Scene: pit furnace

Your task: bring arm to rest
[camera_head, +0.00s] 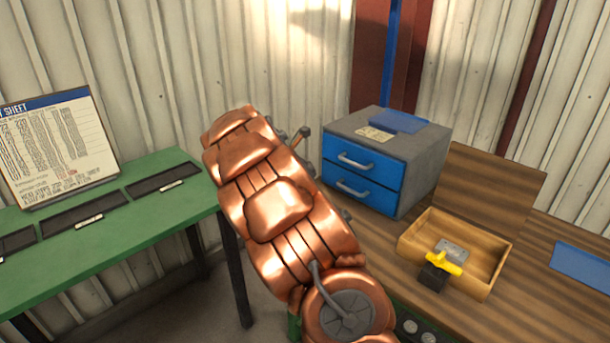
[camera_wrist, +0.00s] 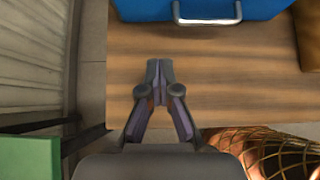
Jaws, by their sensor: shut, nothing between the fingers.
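My copper-coloured arm (camera_head: 280,205) rises across the middle of the head view and hides part of the wooden bench behind it. My gripper shows in the wrist view (camera_wrist: 159,70). Its two fingers meet at the tips, with nothing between them. It is above the wooden bench top (camera_wrist: 240,75), in front of the blue drawer unit. In the head view the gripper itself is mostly hidden behind my arm.
A grey cabinet with blue drawers (camera_head: 365,165) stands on the bench, both drawers shut. An open wooden box (camera_head: 480,248) holds a grey plate; a yellow-handled black item (camera_head: 435,272) is at its front. A green table (camera_head: 130,230) with black trays and a sheet (camera_head: 55,145) stands left.

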